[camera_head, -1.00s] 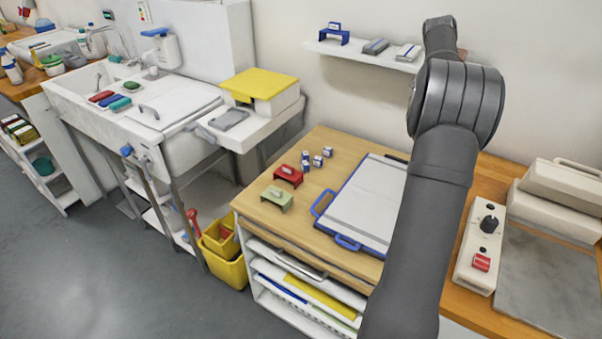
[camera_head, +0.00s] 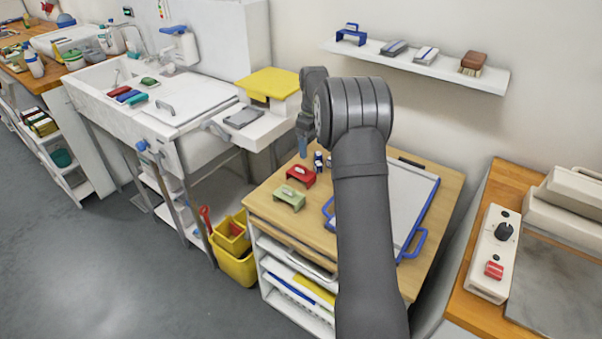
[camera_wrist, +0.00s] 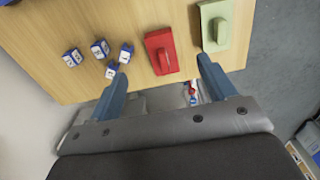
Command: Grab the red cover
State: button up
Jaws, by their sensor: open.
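The red cover (camera_head: 300,176), a small block with a raised handle, sits on the wooden tabletop of the cabinet. It also shows in the wrist view (camera_wrist: 162,50), near the table's edge. A similar pale green cover (camera_head: 289,198) lies beside it, apart from it, and shows in the wrist view (camera_wrist: 216,26). My gripper (camera_wrist: 165,78) is open and empty, with its two blue fingers apart. In the wrist view the red cover lies beyond and between the fingertips, and the green one lies beyond the right finger. In the head view, a fingertip (camera_head: 303,148) shows just behind the red cover.
Several small blue-and-white blocks (camera_wrist: 100,48) stand near the red cover. A blue-framed board (camera_head: 407,205) fills the tabletop's right side, partly hidden by my arm. A wall shelf (camera_head: 420,66) is above. A sink (camera_head: 182,110) stands left.

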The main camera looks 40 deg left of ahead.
send_over(310, 177)
jog(key=f, duration=0.9)
jog(key=shift+d+f, duration=0.15)
jog(key=shift+d, duration=0.15)
jog(key=shift+w+a+f, duration=0.1)
jog(key=shift+a+f, duration=0.1)
jog(key=shift+f, duration=1.15)
jog(key=shift+a+f, duration=0.15)
jog(key=shift+f, duration=1.2)
jog(key=c, duration=1)
